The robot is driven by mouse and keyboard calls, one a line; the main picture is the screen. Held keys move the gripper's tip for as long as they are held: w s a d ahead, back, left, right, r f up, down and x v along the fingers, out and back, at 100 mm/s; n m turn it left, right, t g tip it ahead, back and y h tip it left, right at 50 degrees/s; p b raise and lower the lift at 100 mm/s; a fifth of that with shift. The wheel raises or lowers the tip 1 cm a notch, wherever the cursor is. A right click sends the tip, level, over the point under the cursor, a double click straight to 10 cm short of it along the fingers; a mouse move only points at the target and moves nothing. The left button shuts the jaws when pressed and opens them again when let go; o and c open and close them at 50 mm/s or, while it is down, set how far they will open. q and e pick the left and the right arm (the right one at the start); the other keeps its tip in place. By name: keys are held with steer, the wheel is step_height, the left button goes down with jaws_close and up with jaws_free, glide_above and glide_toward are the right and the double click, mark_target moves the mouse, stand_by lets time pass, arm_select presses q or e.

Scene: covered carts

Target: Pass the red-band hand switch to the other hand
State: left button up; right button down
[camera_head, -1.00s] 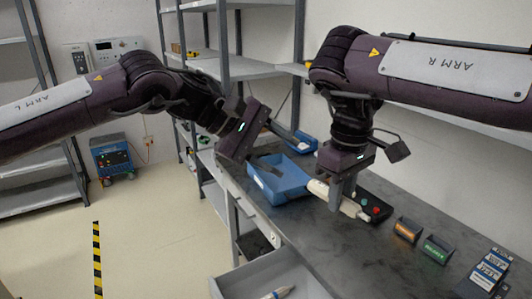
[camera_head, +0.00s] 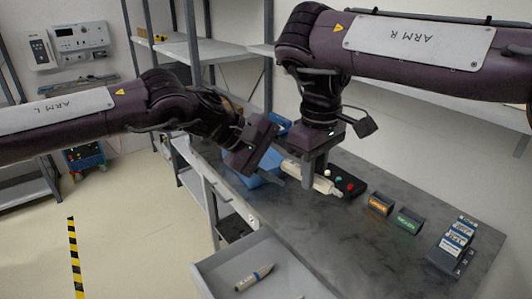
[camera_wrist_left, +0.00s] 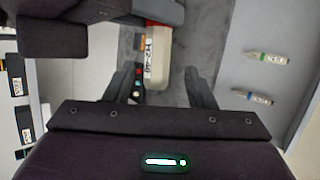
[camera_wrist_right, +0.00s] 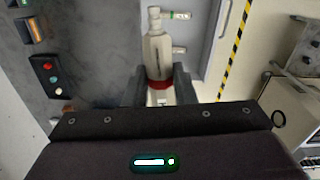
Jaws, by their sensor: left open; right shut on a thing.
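The red-band hand switch (camera_head: 325,185) is a pale, bottle-shaped handle held above the grey worktop. My right gripper (camera_head: 310,180) is shut on it, with the red band (camera_wrist_right: 158,86) between its fingers in the right wrist view. My left gripper (camera_head: 278,172) is open beside the right one. In the left wrist view, the switch's white labelled end (camera_wrist_left: 155,68) lies between the spread left fingers (camera_wrist_left: 160,85), with a gap on both sides. My right gripper (camera_wrist_left: 160,10) shows beyond it at the top. In the head view the left gripper hides part of the switch.
A blue tray (camera_head: 258,180) sits on the worktop behind my left gripper. A dark button box (camera_head: 352,187), an orange-labelled holder (camera_head: 380,204) and a green-labelled holder (camera_head: 407,221) stand to the right. An open drawer (camera_head: 215,279) below holds pen-like things. The front worktop is clear.

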arm_select(q)
steer(key=shift+w+d+f, duration=0.1)
steer(key=shift+d+f, duration=0.15)
steer(key=shift+d, duration=0.05)
steer(key=c, duration=1)
jaws_close()
arm_select(e)
steer(key=c, duration=1.1)
jaws_free()
